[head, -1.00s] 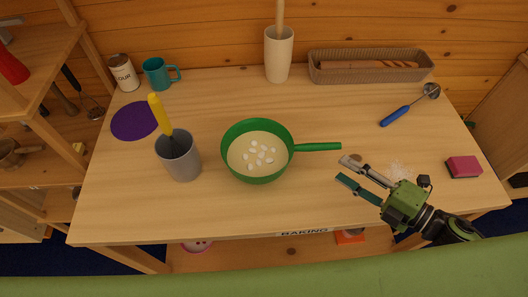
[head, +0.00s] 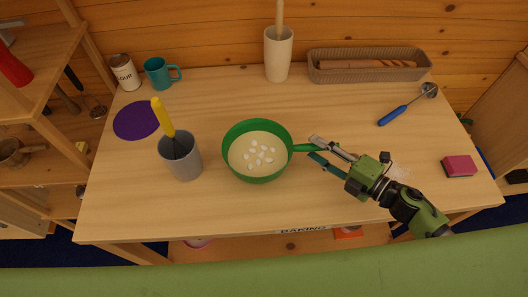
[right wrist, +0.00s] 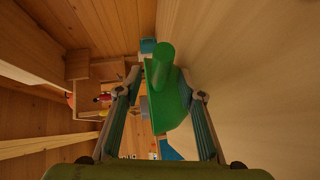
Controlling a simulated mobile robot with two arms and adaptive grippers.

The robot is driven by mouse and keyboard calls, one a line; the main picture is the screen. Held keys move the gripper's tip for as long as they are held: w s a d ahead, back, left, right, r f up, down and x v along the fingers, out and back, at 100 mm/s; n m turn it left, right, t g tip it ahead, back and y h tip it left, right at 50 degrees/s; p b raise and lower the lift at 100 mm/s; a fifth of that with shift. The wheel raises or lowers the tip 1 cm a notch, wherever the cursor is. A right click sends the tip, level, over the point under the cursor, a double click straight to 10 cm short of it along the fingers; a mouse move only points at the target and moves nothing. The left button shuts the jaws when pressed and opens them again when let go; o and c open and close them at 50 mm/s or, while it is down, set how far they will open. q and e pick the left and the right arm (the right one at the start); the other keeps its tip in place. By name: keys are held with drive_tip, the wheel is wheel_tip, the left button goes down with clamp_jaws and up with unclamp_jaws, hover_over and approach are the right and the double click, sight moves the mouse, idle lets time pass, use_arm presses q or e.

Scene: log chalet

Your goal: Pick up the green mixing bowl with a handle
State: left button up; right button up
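The green mixing bowl (head: 240,129) stands upright on the table, with pale batter and several white pieces inside. Its straight green handle (head: 301,148) points right. My right gripper (head: 316,149) is at the handle's outer part, with one finger on the far side and one on the near side. In the right wrist view, the open fingers (right wrist: 163,88) stand either side of the green handle (right wrist: 162,58), with gaps visible. The bowl (right wrist: 172,105) shows beyond them. My left gripper is not in view.
A grey cup (head: 181,158) with a yellow-handled tool stands left of the bowl. A blue-handled scoop (head: 394,114), a pink sponge (head: 459,166) and white powder lie to the right. A basket (head: 340,72) and a tall holder (head: 278,55) stand at the back.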

drive_tip(key=shift+w+a, duration=0.3)
clamp_jaws()
drive_tip(key=shift+r, duration=0.15)
